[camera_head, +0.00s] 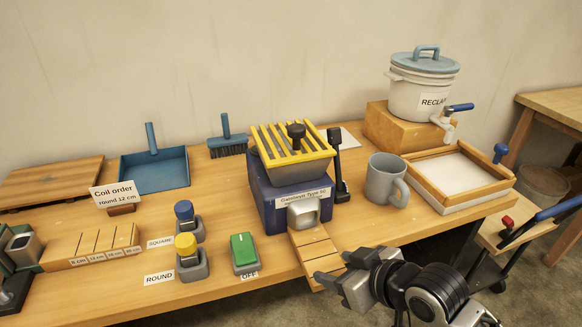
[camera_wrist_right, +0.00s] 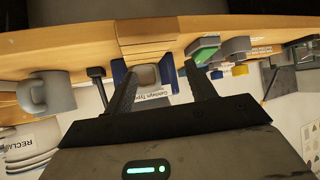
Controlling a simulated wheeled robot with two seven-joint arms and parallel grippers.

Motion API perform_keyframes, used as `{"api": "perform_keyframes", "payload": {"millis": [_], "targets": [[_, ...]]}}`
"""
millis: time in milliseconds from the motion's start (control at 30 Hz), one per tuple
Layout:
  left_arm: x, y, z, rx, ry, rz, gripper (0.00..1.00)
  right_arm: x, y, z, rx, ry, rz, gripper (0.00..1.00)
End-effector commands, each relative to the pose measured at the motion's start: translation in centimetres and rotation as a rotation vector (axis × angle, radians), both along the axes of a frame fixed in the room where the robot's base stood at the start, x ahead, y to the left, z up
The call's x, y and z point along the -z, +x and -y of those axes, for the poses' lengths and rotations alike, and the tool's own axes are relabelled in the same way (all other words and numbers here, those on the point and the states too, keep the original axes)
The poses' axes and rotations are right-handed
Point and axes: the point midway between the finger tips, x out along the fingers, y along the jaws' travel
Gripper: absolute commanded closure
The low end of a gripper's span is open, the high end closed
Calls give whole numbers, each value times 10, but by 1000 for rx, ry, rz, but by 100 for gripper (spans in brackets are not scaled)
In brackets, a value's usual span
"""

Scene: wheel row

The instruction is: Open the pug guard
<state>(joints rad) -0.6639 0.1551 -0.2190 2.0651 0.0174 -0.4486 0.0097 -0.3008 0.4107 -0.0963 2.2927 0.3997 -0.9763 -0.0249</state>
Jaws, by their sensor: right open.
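The pug is a dark blue box (camera_head: 262,205) labelled "Gainseye Type 50", with a grey hopper on top and a grey outlet (camera_head: 303,213) at its front. The yellow barred guard (camera_head: 267,140) lies across the hopper's top, with a black knob (camera_head: 296,131) standing on it. My right gripper (camera_head: 333,282) is open and empty in front of the table, low and right of the wooden outlet board. In the right wrist view its two fingers (camera_wrist_right: 160,80) are apart, with the outlet (camera_wrist_right: 147,74) between them in the picture. My left gripper is not in view.
A black lever (camera_head: 337,165) stands right of the pug, then a grey mug (camera_head: 386,180) and a wood-framed tray (camera_head: 425,165). A green switch (camera_head: 244,253) and blue and yellow buttons stand to its left. A brush (camera_head: 228,140) stands behind. Air above the guard is clear.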

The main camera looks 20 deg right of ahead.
Motion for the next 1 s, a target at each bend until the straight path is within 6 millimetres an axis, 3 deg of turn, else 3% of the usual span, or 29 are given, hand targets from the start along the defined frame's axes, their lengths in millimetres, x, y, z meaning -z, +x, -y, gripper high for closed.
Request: {"api": "perform_keyframes", "payload": {"millis": [200, 300, 433, 667, 1000], "targets": [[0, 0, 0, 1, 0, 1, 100, -70, 64, 16, -48, 113, 295, 45], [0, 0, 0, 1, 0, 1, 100, -111, 88, 30, -55, 174, 433, 45], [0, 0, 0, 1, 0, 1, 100, -149, 105, 44, -50, 232, 554, 45], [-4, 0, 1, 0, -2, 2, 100, -162, 126, 41, -45, 257, 593, 45], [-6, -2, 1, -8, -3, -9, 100, -162, 192, 10, -46, 257, 591, 45]]}}
